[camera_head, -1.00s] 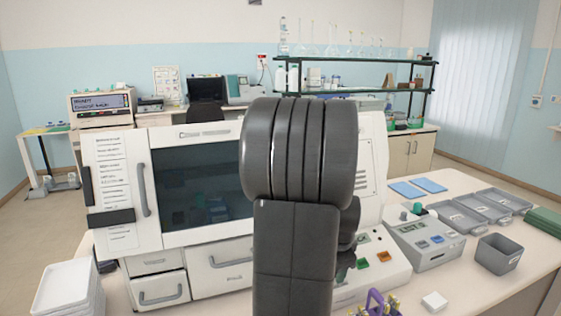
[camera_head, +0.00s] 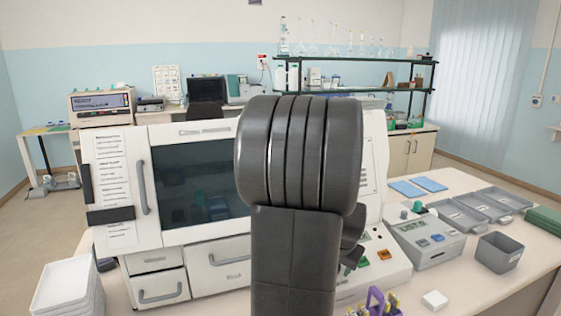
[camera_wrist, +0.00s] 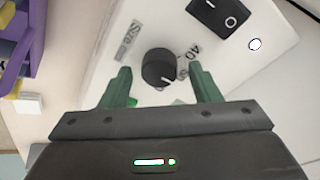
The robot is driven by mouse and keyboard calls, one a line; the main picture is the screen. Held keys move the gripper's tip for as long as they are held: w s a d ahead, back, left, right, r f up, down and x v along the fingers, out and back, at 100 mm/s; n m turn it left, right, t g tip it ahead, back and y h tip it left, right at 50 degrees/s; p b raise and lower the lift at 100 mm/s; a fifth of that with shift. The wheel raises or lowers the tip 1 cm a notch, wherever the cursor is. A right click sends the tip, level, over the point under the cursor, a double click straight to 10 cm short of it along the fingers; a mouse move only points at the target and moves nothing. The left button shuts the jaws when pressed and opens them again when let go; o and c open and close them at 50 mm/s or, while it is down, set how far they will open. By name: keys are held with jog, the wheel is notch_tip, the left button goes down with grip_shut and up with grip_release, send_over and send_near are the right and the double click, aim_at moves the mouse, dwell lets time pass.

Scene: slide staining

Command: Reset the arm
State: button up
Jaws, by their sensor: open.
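My gripper (camera_wrist: 162,88) shows in the wrist view with its two green fingers apart and nothing between them. A black round knob (camera_wrist: 159,67) on a white machine panel (camera_wrist: 95,70) lies beyond the fingertips, in line with the gap. I cannot tell how far the tips are from the panel. In the head view my dark arm stands upright in front of the white machine (camera_head: 195,133) and hides part of its right side. My gripper is hidden behind the arm there, apart from a small dark part at the arm's right edge.
A purple rack (camera_head: 376,303) stands at the machine's front right, with a small white block (camera_head: 435,300) beside it. A grey device (camera_head: 425,240), a grey bin (camera_head: 497,252) and grey trays (camera_head: 485,205) stand to the right. White stacked trays (camera_head: 66,286) are at the front left.

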jog(key=shift+n, duration=0.6)
jog(key=v, duration=0.7)
jog(key=shift+b, duration=0.4)
jog(key=shift+s+f, duration=0.1)
